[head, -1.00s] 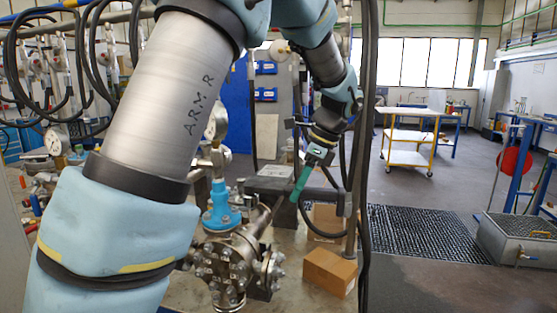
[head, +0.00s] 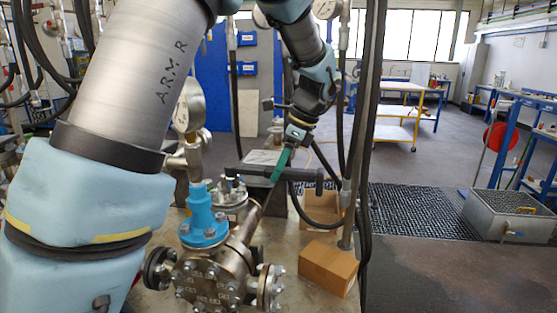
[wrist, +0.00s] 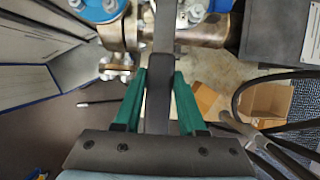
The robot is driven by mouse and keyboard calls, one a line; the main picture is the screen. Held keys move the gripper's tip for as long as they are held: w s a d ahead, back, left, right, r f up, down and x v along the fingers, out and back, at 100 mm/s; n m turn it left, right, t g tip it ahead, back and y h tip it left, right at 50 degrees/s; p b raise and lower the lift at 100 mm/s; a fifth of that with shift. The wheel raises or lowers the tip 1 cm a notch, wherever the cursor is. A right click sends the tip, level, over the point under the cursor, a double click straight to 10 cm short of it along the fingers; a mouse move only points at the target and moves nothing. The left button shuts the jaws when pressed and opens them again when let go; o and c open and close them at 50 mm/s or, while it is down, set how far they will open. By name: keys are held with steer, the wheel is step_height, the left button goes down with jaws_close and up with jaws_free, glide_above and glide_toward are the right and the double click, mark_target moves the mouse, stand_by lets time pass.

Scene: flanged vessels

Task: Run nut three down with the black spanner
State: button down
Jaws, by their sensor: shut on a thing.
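My gripper (head: 278,173), with green fingers, is shut on the black spanner (head: 304,177). In the wrist view, the spanner's dark shaft (wrist: 160,88) lies between both fingers and runs out of the top edge. In the head view, the spanner lies about level, its left end over a steel flange with upright studs (head: 232,200) behind a blue-necked fitting (head: 204,228). I cannot tell whether it touches a nut. In the wrist view, a blue flange with nuts (wrist: 106,8) shows at the top. The spanner's jaw is out of that view. Nut three cannot be told apart.
A steel vessel with bolted covers (head: 208,282) stands in front, with a gauge (head: 188,105) on the left. Cardboard boxes (head: 328,266) sit on the bench at right. Hoses (head: 364,150) hang close to the right of my gripper.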

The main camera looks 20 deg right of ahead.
mark_target(282, 179)
steer(key=shift+s+f, duration=0.1)
steer(key=shift+f, duration=0.85)
steer(key=shift+f+b, duration=0.55)
steer(key=shift+f, duration=0.55)
